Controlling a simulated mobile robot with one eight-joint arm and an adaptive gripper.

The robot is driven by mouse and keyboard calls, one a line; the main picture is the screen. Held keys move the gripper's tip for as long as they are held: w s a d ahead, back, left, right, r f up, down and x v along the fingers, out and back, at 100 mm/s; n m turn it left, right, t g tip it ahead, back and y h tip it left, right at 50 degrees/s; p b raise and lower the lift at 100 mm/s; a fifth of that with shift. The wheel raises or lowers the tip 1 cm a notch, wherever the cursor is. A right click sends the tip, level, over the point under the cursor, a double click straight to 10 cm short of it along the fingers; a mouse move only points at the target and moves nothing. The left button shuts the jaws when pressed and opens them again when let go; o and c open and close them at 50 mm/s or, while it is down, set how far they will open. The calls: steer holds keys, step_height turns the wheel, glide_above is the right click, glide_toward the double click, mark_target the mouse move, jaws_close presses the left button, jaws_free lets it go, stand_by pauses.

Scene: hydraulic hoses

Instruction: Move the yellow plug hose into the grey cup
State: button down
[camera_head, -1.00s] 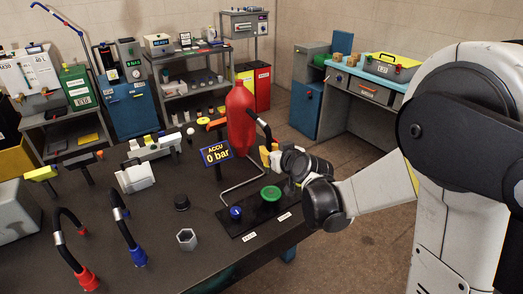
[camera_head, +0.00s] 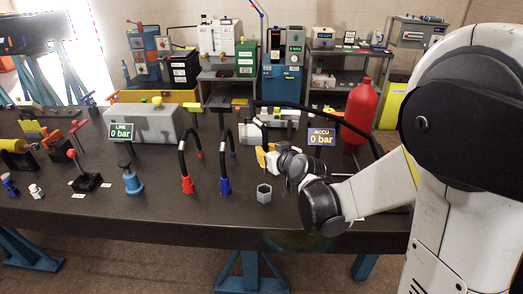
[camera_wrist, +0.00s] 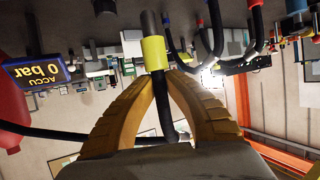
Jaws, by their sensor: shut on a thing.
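My gripper (camera_head: 270,158) is above the table, just behind and above the grey cup in the head view. Its yellow fingers (camera_wrist: 164,78) are shut on the yellow plug hose. In the wrist view the plug's yellow collar (camera_wrist: 154,50) and grey end (camera_wrist: 151,22) stick out beyond the fingertips. The black hose (camera_head: 330,108) arches over to the right in the head view. The grey cup (camera_head: 264,194) is a small open hexagonal holder on the table, apart from the plug. In the head view the gripper partly hides the plug.
Blue-ended (camera_head: 225,186) and red-ended (camera_head: 187,184) hoses stand left of the cup. The ACCU sign (camera_head: 321,137) and red accumulator (camera_head: 360,110) are behind my arm to the right. The table front (camera_head: 200,215) is clear near the cup.

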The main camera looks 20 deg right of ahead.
mark_target(266, 173)
steer(key=shift+f, duration=0.15)
stand_by(0.3)
step_height(266, 173, down, 6)
steer(key=b, duration=0.5)
steer(key=shift+r, duration=0.2)
steer(key=shift+f+b, duration=1.4)
steer(key=shift+b, duration=0.25)
stand_by(1.1)
steer(key=shift+f+b, duration=0.6)
steer(key=shift+f, duration=0.75)
steer(key=c, duration=1.4)
jaws_free()
steer(key=shift+s, duration=0.1)
